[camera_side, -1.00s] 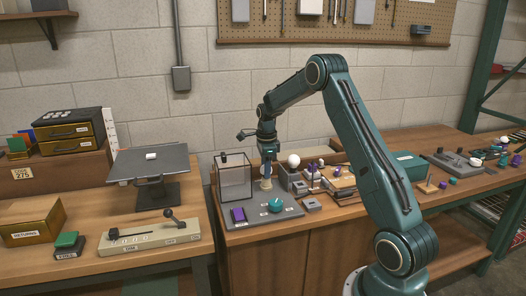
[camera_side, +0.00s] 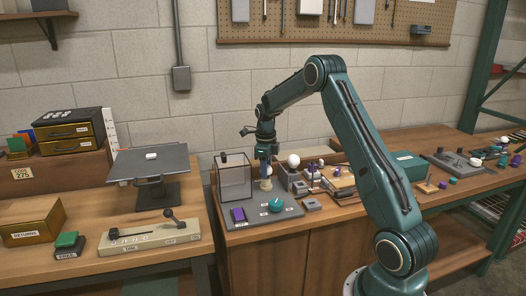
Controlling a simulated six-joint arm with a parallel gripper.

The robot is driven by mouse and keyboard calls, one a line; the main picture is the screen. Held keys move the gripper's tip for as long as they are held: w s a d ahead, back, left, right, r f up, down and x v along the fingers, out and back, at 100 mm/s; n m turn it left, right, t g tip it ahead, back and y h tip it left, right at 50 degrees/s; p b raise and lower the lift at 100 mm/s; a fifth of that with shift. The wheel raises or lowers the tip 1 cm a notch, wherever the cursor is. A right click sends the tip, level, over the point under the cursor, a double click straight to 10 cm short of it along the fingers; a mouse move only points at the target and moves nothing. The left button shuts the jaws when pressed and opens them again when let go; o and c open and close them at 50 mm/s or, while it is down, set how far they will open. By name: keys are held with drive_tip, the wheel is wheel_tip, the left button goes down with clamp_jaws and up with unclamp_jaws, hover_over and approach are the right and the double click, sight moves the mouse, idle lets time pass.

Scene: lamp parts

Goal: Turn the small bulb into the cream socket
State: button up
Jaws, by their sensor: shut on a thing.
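My gripper (camera_side: 265,166) points straight down over the grey mat (camera_side: 240,222) and is shut on the small bulb (camera_side: 269,171), which is mostly hidden between the fingers. The cream socket (camera_side: 266,184) stands upright on the mat directly below, in line with the bulb. The bulb meets the socket's top, but how deep it sits is too small to tell.
A clear box with a dark frame (camera_side: 234,177) stands close on the left. A purple block (camera_side: 238,214) and a teal round part (camera_side: 275,204) lie in front. A white globe bulb (camera_side: 293,160) and grey blocks (camera_side: 311,205) are close on the right.

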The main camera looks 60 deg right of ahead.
drive_tip(key=shift+m, duration=0.4)
drive_tip(key=o, duration=0.9)
drive_tip(key=r, duration=1.4)
drive_tip(key=shift+a, duration=0.3)
